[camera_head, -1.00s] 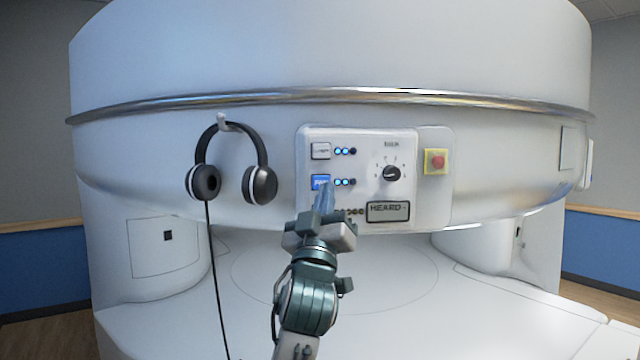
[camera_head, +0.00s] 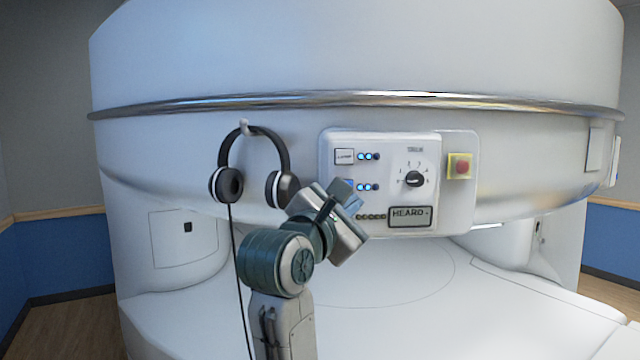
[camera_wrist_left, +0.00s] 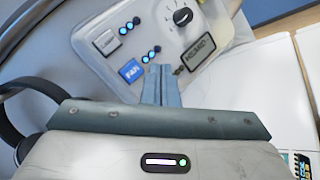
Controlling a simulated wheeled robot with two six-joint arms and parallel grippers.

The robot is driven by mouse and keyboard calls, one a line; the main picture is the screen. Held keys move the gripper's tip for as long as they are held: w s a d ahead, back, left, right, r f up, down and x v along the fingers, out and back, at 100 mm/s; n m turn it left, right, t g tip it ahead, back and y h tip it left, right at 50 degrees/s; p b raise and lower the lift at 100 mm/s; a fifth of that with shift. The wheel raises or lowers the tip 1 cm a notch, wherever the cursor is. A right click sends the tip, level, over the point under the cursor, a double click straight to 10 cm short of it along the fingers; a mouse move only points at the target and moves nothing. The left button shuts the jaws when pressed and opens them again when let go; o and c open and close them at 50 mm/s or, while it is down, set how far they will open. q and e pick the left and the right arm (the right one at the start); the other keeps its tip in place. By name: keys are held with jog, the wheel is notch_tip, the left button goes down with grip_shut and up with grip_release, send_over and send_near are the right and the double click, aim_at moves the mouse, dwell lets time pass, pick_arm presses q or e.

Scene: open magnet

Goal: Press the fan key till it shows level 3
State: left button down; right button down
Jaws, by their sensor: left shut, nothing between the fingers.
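The fan key (camera_wrist_left: 131,70) is a blue key marked FAN, on the white control panel (camera_head: 400,145). In the head view, my gripper partly hides the key (camera_head: 347,183). Of the lamps (camera_head: 368,187) beside it, two look lit blue and the last looks dark. My left gripper (camera_head: 354,205) is shut and empty, tilted just below the key. In the left wrist view its fingertips (camera_wrist_left: 162,68) lie just right of the key in the picture; I see no contact, but the depth gap is unclear. My right gripper is not in view.
Above is a light key (camera_head: 344,157) with its own lamps. The bed lies below.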

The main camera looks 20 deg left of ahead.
pick_arm(q)
jog(key=shift+s+d+n, duration=0.2)
jog(key=shift+n, duration=0.1)
jog(key=w+a, duration=0.4)
jog(key=w, duration=0.4)
jog(key=shift+b, duration=0.3)
jog(key=shift+r, duration=0.1)
dwell(1.9)
jog(key=shift+w+a+p, duration=0.1)
jog(key=shift+w+p, duration=0.1)
jog(key=shift+p, duration=0.1)
jog(key=shift+w+a, duration=0.1)
jog(key=shift+w, duration=0.05)
